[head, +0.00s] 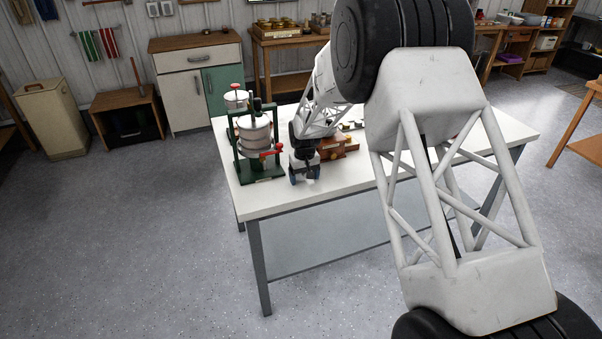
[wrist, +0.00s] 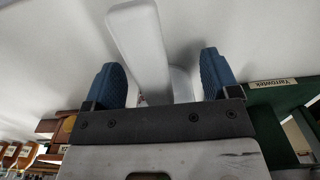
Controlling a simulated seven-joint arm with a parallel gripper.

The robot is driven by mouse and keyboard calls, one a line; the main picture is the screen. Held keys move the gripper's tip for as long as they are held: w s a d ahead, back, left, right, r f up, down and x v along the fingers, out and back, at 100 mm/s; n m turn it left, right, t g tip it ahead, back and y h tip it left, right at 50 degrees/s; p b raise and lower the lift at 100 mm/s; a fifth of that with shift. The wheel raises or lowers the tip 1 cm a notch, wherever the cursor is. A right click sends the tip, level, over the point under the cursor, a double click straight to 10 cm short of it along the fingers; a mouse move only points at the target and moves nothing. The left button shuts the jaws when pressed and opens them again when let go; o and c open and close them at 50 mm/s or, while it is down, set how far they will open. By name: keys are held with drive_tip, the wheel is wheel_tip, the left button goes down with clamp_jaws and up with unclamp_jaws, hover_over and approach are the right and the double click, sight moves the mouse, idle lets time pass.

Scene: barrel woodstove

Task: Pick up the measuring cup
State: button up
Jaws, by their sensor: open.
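My gripper (head: 305,177) is low over the white table (head: 262,205), just right of the green-framed apparatus. In the wrist view, its two blue fingers (wrist: 160,80) are apart. A pale, long, flat piece (wrist: 142,40) lies between them, with space on both sides. A pale rounded form (wrist: 181,84) shows beside it, close to the right finger and partly hidden by the gripper. These may be the measuring cup's handle and body, but I cannot tell for sure. Whether a finger touches them is also unclear.
The green-framed apparatus with pale drums and red knobs (head: 254,135) stands close left of my gripper. A green part with a name plate (wrist: 273,84) is close right in the wrist view. A brown wooden object (head: 342,146) sits right of the gripper. The table's front left is clear.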

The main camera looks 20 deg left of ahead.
drive_tip(key=shift+c, duration=0.4)
clamp_jaws()
drive_tip(key=shift+r, duration=1.55)
drive_tip(key=shift+s+d+r, duration=0.15)
drive_tip(key=shift+r, duration=0.1)
drive_tip(key=s+d+r, duration=0.1)
drive_tip(key=s+d, duration=0.8)
drive_tip(key=s, duration=0.3)
drive_tip(key=shift+s+r, duration=0.2)
drive_tip(key=shift+s, duration=0.15)
